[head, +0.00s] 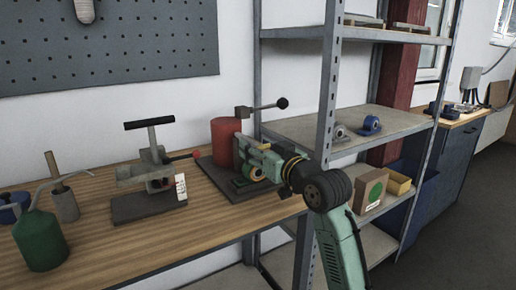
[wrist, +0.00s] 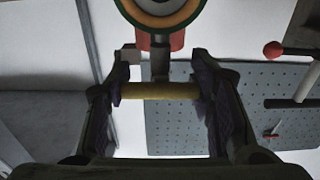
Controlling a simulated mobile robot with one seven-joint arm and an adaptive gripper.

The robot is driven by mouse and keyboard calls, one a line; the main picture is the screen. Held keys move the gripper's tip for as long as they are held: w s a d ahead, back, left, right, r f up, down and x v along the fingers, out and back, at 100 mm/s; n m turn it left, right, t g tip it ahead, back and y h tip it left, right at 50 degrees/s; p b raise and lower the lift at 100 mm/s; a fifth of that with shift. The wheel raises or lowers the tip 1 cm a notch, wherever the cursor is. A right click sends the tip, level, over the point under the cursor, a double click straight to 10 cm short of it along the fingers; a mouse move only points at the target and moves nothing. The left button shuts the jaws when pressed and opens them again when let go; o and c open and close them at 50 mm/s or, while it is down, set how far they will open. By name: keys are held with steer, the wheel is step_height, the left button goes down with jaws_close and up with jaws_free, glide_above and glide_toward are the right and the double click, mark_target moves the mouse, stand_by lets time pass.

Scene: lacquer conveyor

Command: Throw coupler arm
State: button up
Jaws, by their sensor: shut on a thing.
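The coupler (head: 255,173) is a green and yellow-orange ring low on a dark base plate on the wooden bench, in front of a red cylinder. Its ring (wrist: 160,18) is also at the top of the wrist view. A grey arm (wrist: 160,62) runs from the ring to a yellow crossbar (wrist: 160,91). My gripper (wrist: 161,78) is shut on this yellow crossbar, with one finger at each end. In the head view my gripper (head: 250,152) reaches in from the right and hides the crossbar and part of the coupler.
A toggle press (head: 152,175) stands to the left, and a green oil can (head: 40,238) farther left. A metal shelf post (head: 325,90) rises close to my arm.

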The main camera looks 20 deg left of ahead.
jaws_close()
steer(key=shift+r, duration=0.1)
